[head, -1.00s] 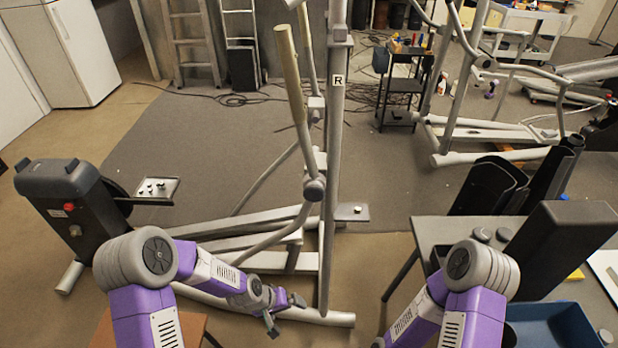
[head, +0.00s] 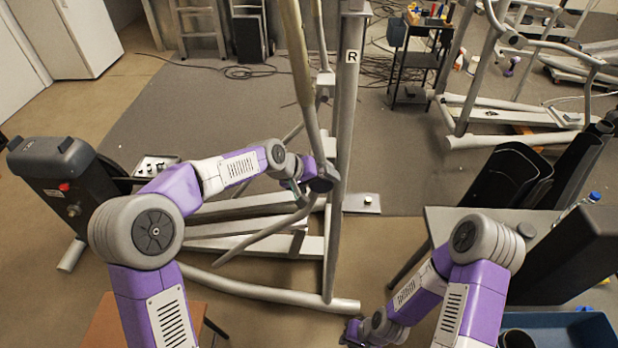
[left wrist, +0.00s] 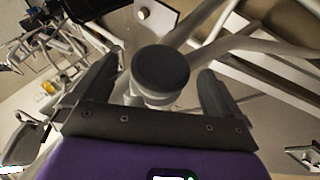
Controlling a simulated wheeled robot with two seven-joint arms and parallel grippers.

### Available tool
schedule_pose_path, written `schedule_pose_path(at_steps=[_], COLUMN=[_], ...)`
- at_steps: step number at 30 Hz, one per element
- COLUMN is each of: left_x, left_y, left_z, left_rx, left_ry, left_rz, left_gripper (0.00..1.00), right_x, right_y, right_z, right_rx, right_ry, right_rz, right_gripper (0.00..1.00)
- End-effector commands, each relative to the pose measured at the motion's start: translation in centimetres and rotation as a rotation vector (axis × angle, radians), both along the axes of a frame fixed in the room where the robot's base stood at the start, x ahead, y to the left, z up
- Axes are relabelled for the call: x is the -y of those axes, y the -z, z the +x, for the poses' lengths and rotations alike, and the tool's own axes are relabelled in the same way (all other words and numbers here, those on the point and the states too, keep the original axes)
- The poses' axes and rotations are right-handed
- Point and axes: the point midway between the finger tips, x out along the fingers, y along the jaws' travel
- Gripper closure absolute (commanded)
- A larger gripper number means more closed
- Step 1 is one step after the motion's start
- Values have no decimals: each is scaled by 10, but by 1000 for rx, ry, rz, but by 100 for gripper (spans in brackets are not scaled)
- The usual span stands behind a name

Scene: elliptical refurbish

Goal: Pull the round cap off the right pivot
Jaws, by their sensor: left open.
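The round cap (left wrist: 160,70) is a dark disc on the end of a light grey pivot tube in the left wrist view. My left gripper (left wrist: 160,88) is open, with one dark finger on each side of the cap and a visible gap to both. In the head view, my left gripper (head: 311,187) is at the pivot beside the upright post (head: 342,140) marked R, and it partly hides the pivot there. My right gripper (head: 352,333) is low at the bottom edge, away from the machine. Its fingers are too small and cut off to read.
The slanted handle bar (head: 298,70) rises just above my left gripper. A small plate (head: 362,208) with a light knob sits right of the post. A grey table (head: 440,222) with black covers and a blue bin (head: 570,325) stands at right. A wooden surface (head: 105,325) is at lower left.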

Motion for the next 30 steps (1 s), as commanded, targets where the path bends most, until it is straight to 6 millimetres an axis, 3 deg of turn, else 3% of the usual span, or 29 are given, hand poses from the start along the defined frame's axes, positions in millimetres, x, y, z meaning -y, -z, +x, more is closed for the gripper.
schedule_pose_path(at_steps=[6,17,27,28,30], left_x=[13,15,15,15,15], left_y=[20,23,23,23,23], left_z=[10,12,12,12,12], left_rx=[0,1,1,1,1], left_ry=[0,-1,-1,-1,-1], left_rz=[1,1,1,1,1], left_gripper=[0,0,52,28,38], right_x=[0,0,0,0,0], right_y=[3,4,4,4,4], right_z=[0,0,0,0,0], right_rx=[0,0,0,0,0], right_ry=[0,0,0,0,0], right_rz=[0,0,0,0,0], right_gripper=[82,82,82,82,82])
